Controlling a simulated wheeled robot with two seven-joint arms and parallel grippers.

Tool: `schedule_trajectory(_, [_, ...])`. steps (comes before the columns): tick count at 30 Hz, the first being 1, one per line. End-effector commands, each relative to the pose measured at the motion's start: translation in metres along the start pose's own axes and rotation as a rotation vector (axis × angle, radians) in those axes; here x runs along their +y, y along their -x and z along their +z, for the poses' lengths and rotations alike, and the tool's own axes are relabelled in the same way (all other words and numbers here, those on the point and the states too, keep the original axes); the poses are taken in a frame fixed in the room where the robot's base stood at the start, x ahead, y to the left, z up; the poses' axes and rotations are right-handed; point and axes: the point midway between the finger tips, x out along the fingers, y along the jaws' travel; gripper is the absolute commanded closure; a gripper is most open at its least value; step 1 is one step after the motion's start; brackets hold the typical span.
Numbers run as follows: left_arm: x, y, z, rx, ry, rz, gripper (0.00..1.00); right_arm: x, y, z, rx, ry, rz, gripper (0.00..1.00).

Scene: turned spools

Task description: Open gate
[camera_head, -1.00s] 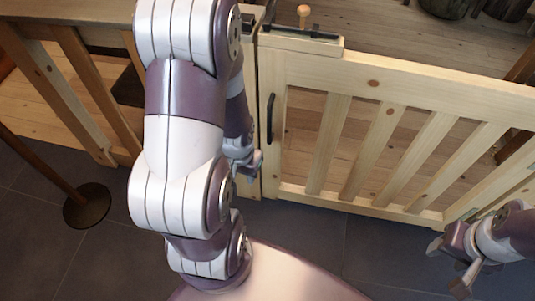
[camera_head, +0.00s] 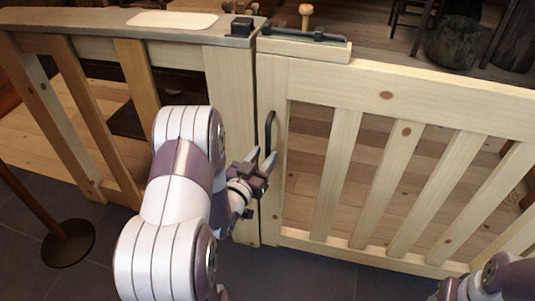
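The pale wooden gate (camera_head: 400,100) stands in line with the fence post (camera_head: 232,90), with only a narrow dark gap between them. A black upright handle (camera_head: 270,131) is on the gate's left stile. On the gate's top lies a dark bolt (camera_head: 312,35) with a wooden knob (camera_head: 305,10); a black catch (camera_head: 241,27) sits on the post. I cannot tell whether the bolt engages it. My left gripper (camera_head: 262,156) is open and empty, fingers pointing up, just below and left of the handle. My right gripper (camera_head: 449,289) is partly cut off at the bottom right.
Slatted fence (camera_head: 137,75) runs left from the post, with a pale plate (camera_head: 172,19) on its top. A stand with a round dark base (camera_head: 68,243) is at the lower left.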

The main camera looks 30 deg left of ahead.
Motion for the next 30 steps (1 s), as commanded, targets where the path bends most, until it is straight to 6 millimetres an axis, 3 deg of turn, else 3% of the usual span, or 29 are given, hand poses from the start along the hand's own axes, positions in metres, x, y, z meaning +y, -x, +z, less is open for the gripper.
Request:
schedule_trajectory(6, [0.000, -0.028, 0.001, 0.000, 0.000, 0.000, 0.62, 0.000, -0.008, 0.001, 0.000, 0.000, 0.000, 0.47])
schedule_trajectory(16, [0.000, -0.034, 0.000, -0.002, 0.001, -0.001, 0.62, 0.000, -0.008, 0.001, 0.000, 0.000, 0.000, 0.47])
schedule_trajectory(17, [0.000, -0.034, 0.000, -0.002, 0.000, -0.001, 0.68, 0.000, -0.008, 0.001, 0.000, 0.000, 0.000, 0.47])
schedule_trajectory(20, [0.000, -0.033, 0.000, -0.002, 0.000, -0.001, 1.00, 0.000, -0.009, 0.001, 0.000, 0.000, 0.000, 0.47])
schedule_trajectory(30, [0.001, -0.036, 0.001, -0.002, 0.000, -0.001, 1.00, 0.000, -0.009, 0.001, 0.000, 0.000, 0.000, 0.47])
